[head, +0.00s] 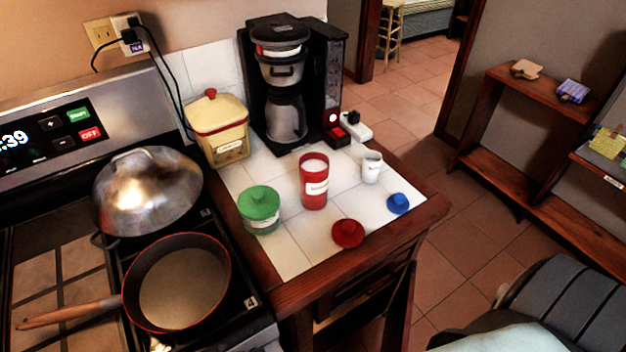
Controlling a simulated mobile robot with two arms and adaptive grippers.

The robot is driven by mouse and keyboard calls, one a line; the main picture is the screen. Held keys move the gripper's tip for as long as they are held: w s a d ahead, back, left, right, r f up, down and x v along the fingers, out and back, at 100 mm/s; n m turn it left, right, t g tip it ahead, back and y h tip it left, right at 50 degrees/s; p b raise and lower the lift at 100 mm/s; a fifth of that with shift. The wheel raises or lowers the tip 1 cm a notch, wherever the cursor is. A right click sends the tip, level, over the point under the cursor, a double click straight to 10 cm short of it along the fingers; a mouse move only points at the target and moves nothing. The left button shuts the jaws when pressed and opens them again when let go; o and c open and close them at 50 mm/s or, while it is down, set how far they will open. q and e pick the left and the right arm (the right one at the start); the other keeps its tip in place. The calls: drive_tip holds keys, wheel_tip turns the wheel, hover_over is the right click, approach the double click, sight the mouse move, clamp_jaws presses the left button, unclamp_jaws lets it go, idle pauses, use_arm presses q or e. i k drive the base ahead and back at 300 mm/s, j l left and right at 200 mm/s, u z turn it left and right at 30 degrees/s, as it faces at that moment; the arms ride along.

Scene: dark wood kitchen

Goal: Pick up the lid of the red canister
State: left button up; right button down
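The red canister (314,184) stands upright and open on the white tiled counter, with a white label on its front and pale contents at its top. A round red lid (348,233) with a knob lies on the tiles in front of it and a little to the right, near the counter's front wooden edge. The lid is apart from the canister, and nothing covers it. Neither of my grippers shows in the head view.
A coffee maker (287,85) and cream canister (217,128) stand behind. A frying pan (182,284) sits on the stove.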

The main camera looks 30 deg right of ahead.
sight(348, 233)
drive_tip(key=k+l+z, duration=0.1)
drive_tip(key=z, duration=0.35)
drive_tip(key=k+l+z, duration=0.2)
drive_tip(key=z, duration=0.3)
